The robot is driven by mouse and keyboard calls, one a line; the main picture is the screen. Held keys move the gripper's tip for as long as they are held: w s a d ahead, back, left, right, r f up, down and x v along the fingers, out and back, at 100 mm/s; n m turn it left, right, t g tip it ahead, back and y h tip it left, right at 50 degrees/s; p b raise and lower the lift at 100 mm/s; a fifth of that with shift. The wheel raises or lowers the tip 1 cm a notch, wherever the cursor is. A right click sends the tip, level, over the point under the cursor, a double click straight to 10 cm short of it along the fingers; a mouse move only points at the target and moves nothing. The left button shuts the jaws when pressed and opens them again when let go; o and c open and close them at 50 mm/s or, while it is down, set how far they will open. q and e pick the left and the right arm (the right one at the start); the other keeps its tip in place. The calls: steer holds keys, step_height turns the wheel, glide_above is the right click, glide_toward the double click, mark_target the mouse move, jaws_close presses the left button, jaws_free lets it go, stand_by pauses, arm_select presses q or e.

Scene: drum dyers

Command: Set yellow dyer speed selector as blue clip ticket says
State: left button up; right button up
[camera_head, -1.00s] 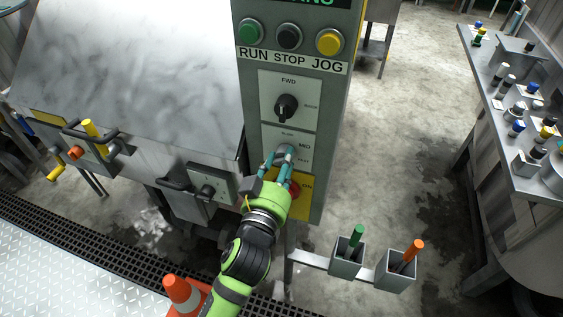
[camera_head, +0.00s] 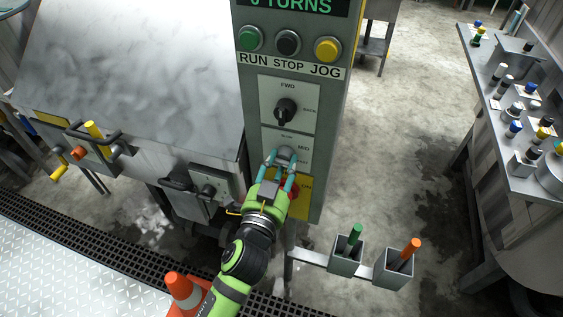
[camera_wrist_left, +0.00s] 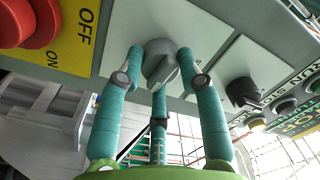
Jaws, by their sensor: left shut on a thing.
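The grey speed selector knob (camera_head: 285,154) is on the control panel, below the FWD switch. The SLOW and MID labels show beside it; my fingers cover the lower label. My left gripper (camera_head: 281,160) has its teal fingers around the knob. The wrist view shows the knob (camera_wrist_left: 160,62) between the fingertips of my left gripper (camera_wrist_left: 160,56), with its raised grip ridge slanting. I cannot tell which label it points to. No blue clip ticket can be made out. My right gripper is not in view.
A red ON/OFF knob (camera_wrist_left: 38,18) on a yellow plate is close below the selector. A black FWD switch (camera_head: 286,111) and green, black and yellow buttons are above. Pen holders (camera_head: 347,255) stand lower right. An orange cone (camera_head: 184,290) stands at the bottom.

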arm_select(q)
steer(key=shift+a+f+m+p, duration=0.15)
steer(key=shift+f+m, duration=0.1)
steer(key=shift+m, duration=0.6)
steer(key=shift+f+m+p, duration=0.15)
steer(key=shift+f+m, duration=0.05)
steer(key=shift+m, duration=0.95)
steer(key=o, duration=1.2)
steer(key=shift+c, duration=0.2)
steer(key=shift+a+r, duration=0.1)
steer(key=shift+r, duration=0.15)
steer(key=v, duration=1.2)
